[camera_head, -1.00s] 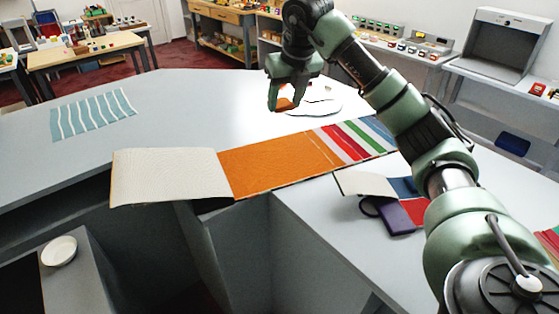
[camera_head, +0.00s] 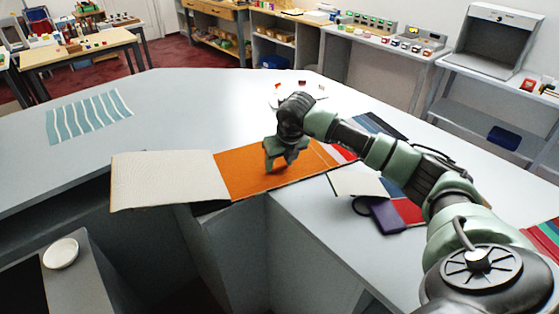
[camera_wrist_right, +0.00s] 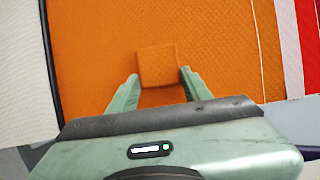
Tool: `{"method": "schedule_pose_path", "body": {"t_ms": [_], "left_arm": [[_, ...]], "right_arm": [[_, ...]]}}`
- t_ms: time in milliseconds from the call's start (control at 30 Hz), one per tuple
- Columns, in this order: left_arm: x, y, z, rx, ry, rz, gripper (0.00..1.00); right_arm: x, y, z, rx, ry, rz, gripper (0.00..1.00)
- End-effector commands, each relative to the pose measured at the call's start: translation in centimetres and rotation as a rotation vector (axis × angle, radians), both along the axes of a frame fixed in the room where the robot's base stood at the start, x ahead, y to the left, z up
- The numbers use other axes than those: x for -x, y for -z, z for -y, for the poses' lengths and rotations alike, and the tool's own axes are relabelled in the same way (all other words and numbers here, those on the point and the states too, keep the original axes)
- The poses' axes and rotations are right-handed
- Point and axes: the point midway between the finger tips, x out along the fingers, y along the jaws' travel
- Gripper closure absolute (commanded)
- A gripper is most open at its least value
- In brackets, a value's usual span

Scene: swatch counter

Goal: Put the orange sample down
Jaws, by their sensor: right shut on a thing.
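The orange sample (camera_wrist_right: 157,65) is a small square piece between the fingers of my right gripper (camera_wrist_right: 160,84), which is shut on it. In the head view my right gripper (camera_head: 284,160) is low over the orange panel (camera_head: 240,178) of the open swatch book, with the sample nearly lost against the same colour. In the right wrist view the orange panel (camera_wrist_right: 95,50) fills most of the background. I cannot tell whether the sample touches it. My left gripper is not in view.
A cream page (camera_head: 165,180) lies left of the orange panel; striped pages run right, partly under my arm. A purple item (camera_head: 387,215) lies near the front edge. A white plate (camera_head: 318,98) with small pieces is behind the gripper. A striped blue cloth (camera_head: 88,116) lies at left.

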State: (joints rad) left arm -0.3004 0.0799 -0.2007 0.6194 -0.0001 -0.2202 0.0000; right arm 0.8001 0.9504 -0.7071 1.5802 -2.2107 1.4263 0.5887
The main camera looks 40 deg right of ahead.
Motion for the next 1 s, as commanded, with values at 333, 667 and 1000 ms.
{"method": "schedule_pose_path", "body": {"t_ms": [333,667,1000], "left_arm": [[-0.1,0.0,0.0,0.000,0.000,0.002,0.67],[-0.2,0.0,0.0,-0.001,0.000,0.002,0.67],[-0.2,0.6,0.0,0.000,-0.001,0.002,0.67]], "right_arm": [[0.0,0.6,0.0,0.000,0.000,0.001,0.89],[0.0,0.5,0.0,0.000,0.000,0.001,0.29],[0.8,-1.9,-0.1,0.001,0.000,0.007,0.29]]}}
